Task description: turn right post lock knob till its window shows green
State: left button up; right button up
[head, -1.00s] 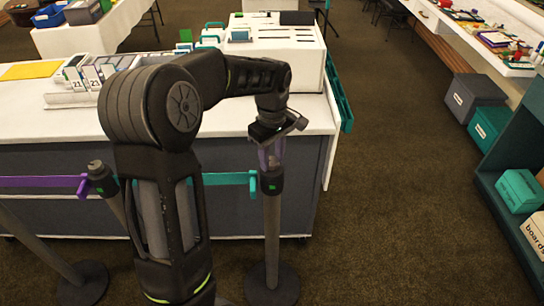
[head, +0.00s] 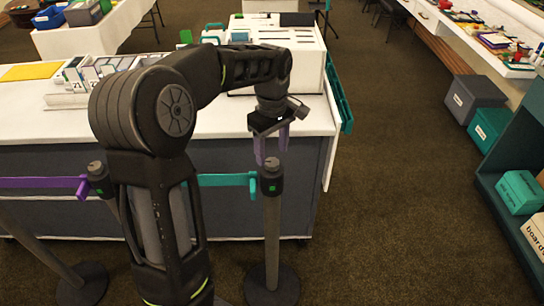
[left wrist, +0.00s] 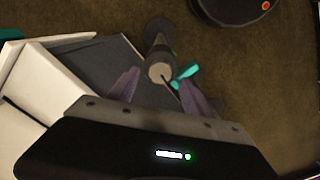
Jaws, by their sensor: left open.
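The right post (head: 272,235) stands upright in front of the counter, with its dark lock knob (head: 271,165) on top. A small green window (head: 271,188) shows on the post head below the knob. The teal belt (head: 228,180) ends at this head. In the left wrist view the post's round pale top (left wrist: 160,73) shows between and beyond the spread fingers (left wrist: 160,82). My right gripper is not in view.
A left post head (head: 98,178) with a purple belt (head: 40,183) stands beside my left arm. The white-topped counter (head: 215,120) is behind the posts. Open carpet lies to the right, before the shelf (head: 500,210) with boxes.

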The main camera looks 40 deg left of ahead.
aim_at(272, 162)
pick_arm(q)
notch_tip(272, 162, up, 4)
jog(key=shift+r, duration=0.25)
dwell(0.5)
